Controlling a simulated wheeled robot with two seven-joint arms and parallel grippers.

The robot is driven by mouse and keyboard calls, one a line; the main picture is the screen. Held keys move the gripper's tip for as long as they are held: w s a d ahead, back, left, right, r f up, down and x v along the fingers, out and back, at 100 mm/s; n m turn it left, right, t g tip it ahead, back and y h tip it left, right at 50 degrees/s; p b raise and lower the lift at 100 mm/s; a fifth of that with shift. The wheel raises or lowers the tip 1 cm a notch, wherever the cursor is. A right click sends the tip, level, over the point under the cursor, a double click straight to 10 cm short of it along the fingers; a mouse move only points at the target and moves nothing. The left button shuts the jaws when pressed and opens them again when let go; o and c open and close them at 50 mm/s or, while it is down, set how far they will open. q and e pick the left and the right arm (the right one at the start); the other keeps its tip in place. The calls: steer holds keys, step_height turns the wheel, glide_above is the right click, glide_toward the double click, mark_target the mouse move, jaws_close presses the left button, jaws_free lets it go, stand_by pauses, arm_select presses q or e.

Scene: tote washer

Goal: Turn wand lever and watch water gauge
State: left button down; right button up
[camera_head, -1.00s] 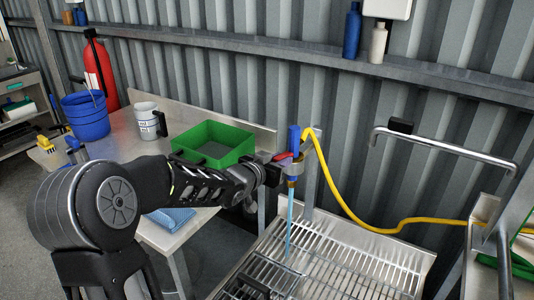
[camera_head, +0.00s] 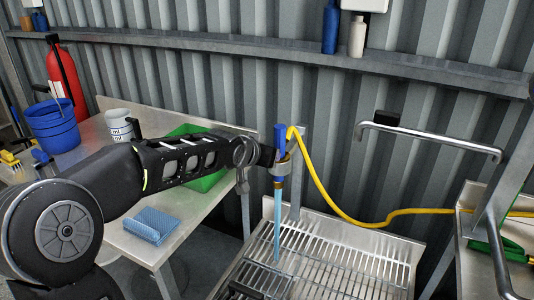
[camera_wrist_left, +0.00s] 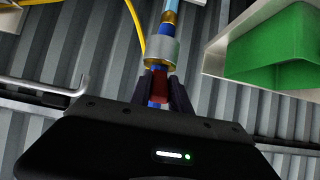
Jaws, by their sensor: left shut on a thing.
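The wand (camera_head: 278,118) has a blue handle and hangs upright in a grey ring holder on a metal post. A blue stream of water (camera_head: 277,230) runs from its lower end down to the grate. My left gripper (camera_head: 268,157) is at the ring from the left. In the left wrist view, the left gripper's dark fingers (camera_wrist_left: 161,92) close on the red lever (camera_wrist_left: 160,82), just beside the ring (camera_wrist_left: 162,50). In the head view the gripper hides the lever. I cannot make out a water gauge. My right gripper is not in view.
A yellow hose (camera_head: 330,197) runs from the wand to the right. The slatted metal grate (camera_head: 340,255) lies below. On the left bench are a green bin (camera_head: 205,183), a mug (camera_head: 119,125), a blue bucket (camera_head: 54,124) and a blue cloth (camera_head: 151,225). A metal handle bar (camera_head: 430,137) is at right.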

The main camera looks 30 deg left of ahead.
arm_select(q)
steer(key=shift+d+f, duration=0.1)
steer(key=shift+f, duration=0.05)
steer(key=c, duration=1.2)
jaws_free()
steer(key=shift+s, duration=0.1)
steer(key=b+v, duration=0.1)
steer(key=v, duration=0.6)
steer(key=shift+s+r, duration=0.25)
steer(key=shift+r, duration=0.05)
